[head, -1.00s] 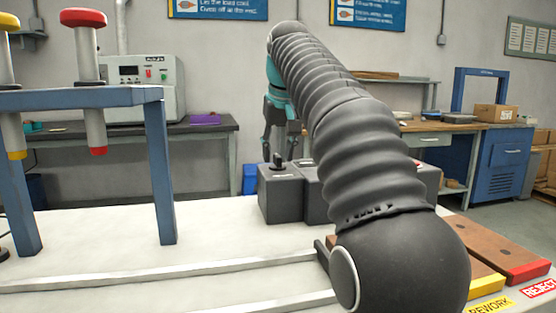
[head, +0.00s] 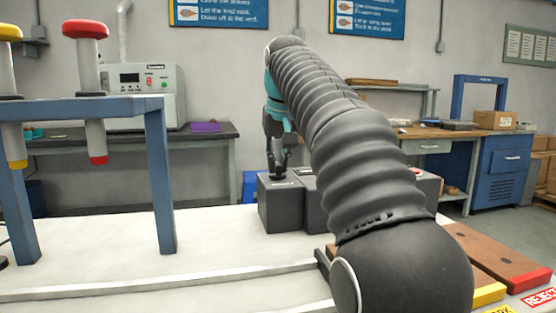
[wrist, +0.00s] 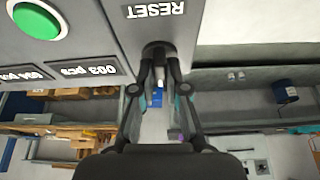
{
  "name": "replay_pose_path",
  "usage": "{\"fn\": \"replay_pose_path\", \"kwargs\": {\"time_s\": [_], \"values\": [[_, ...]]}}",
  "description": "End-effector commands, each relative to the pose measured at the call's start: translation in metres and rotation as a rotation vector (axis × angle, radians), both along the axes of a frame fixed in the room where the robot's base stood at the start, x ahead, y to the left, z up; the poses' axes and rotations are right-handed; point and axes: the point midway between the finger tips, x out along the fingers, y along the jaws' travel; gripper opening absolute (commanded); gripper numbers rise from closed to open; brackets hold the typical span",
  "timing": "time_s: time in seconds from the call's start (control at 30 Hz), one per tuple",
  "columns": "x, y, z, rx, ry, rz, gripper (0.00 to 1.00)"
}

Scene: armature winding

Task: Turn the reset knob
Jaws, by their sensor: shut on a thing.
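The reset knob (wrist: 157,47) is a small black knob on the grey control box, beside the RESET label (wrist: 155,10), which reads upside down in the wrist view. My gripper (wrist: 159,72) is shut on the knob, one finger on each side. In the head view my gripper (head: 278,168) points down onto the top of the left dark box (head: 280,205). The fingers mostly hide the knob there, and its turn angle cannot be told.
A blue rack (head: 160,170) holding red- and yellow-topped tools stands at the left. My arm hides part of the boxes. The white tabletop (head: 215,235) is clear in front.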

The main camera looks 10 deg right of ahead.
Motion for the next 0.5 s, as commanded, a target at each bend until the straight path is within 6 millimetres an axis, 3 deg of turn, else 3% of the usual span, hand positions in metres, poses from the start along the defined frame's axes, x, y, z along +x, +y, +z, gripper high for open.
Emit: {"fn": "replay_pose_path", "kwargs": {"time_s": [0.5], "values": [[0.0006, 0.003, 0.0057, -0.001, 0.001, -0.388, 0.0]]}}
